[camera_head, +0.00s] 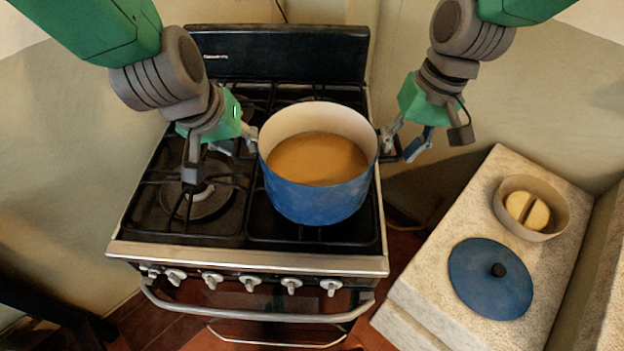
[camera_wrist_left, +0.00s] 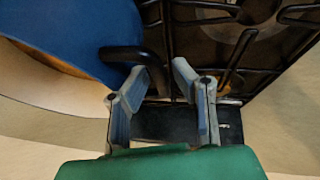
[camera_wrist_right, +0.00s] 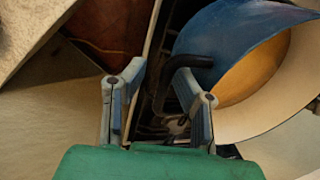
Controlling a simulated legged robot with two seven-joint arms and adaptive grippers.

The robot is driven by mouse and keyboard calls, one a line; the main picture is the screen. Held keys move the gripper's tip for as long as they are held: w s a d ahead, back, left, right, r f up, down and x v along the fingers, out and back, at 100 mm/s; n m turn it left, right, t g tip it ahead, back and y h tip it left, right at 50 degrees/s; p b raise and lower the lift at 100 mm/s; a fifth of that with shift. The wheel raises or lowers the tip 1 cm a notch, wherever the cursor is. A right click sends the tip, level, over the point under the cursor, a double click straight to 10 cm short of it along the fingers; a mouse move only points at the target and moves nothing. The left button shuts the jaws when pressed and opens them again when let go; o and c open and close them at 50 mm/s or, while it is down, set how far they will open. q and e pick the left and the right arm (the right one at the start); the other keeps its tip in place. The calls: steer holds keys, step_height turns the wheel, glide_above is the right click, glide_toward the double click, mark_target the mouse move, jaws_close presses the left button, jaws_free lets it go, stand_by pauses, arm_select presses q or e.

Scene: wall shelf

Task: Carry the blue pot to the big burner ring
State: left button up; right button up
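The blue pot (camera_head: 318,200), with a cream inside and orange-brown contents, is upright over the right side of the stove. Its underside is hidden. A large burner ring (camera_head: 205,205) shows at the stove's front left, left of the pot. My left gripper (camera_head: 247,140) is at the pot's left side; in the left wrist view its fingers (camera_wrist_left: 165,90) are apart, with the black handle (camera_wrist_left: 125,54) reaching between them. My right gripper (camera_head: 392,145) is at the pot's right side; in the right wrist view its fingers (camera_wrist_right: 160,92) are apart around the other black handle (camera_wrist_right: 175,72).
The stove (camera_head: 250,262) has black grates, knobs along its front and a tall back panel (camera_head: 280,55). A stone counter (camera_head: 420,290) at right holds a blue lid (camera_head: 480,290) and a bowl (camera_head: 555,215) with pale food. The front left grate is clear.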

steer(key=shift+s+a, duration=0.1)
steer(key=shift+a, duration=0.2)
steer(key=shift+d+r, duration=0.1)
steer(key=shift+d, duration=0.15)
steer(key=shift+d+r, duration=0.15)
steer(key=shift+r, duration=0.15)
arm_select(q)
steer(key=v, duration=1.2)
arm_select(e)
step_height(320, 180, up, 11)
steer(key=d, duration=0.1)
steer(key=shift+d, duration=0.4)
